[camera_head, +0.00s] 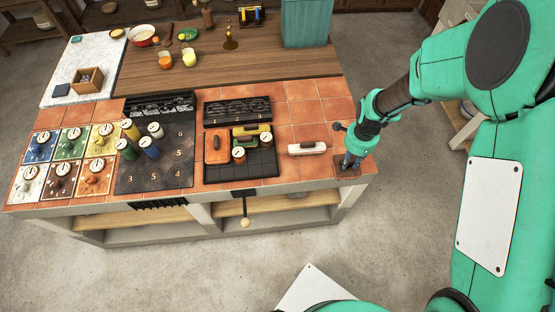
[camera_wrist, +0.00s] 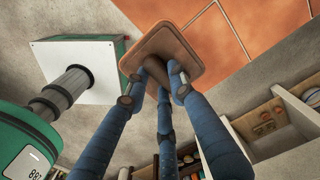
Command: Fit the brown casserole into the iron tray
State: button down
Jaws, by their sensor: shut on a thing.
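The brown casserole (camera_head: 346,169) is a small rounded-square piece at the right front corner of the tiled counter. My gripper (camera_head: 351,158) is shut on its handle from above; whether it touches the tiles I cannot tell. In the wrist view the brown casserole (camera_wrist: 172,52) sits between the fingertips (camera_wrist: 158,74), its upright handle partly hidden by them. The iron tray (camera_head: 222,174) is black and lies left of my gripper.
A black hob with several canisters (camera_head: 150,148) stands left. Clear tiles lie behind the white casserole.

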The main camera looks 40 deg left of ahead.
jog(key=s+a, duration=0.7)
jog(key=s, duration=0.5)
jog(key=s+a, duration=0.8)
jog(key=s, duration=0.4)
jog(key=shift+s+a+r+p, duration=0.15)
jog(key=shift+s+r+p, duration=0.15)
jog(key=shift+r, duration=0.15)
jog(key=shift+w, duration=0.1)
jog(key=w+a+f, duration=0.1)
jog(key=w+a, duration=0.7)
jog(key=a, duration=0.5)
jog(key=shift+w+a+f, duration=0.2)
jog(key=shift+a+f, duration=0.05)
jog(key=shift+a, duration=0.05)
jog(key=shift+f, duration=0.1)
jog(key=shift+f, duration=1.65)
jog(key=shift+f+b, duration=0.2)
jog(key=shift+b, duration=0.15)
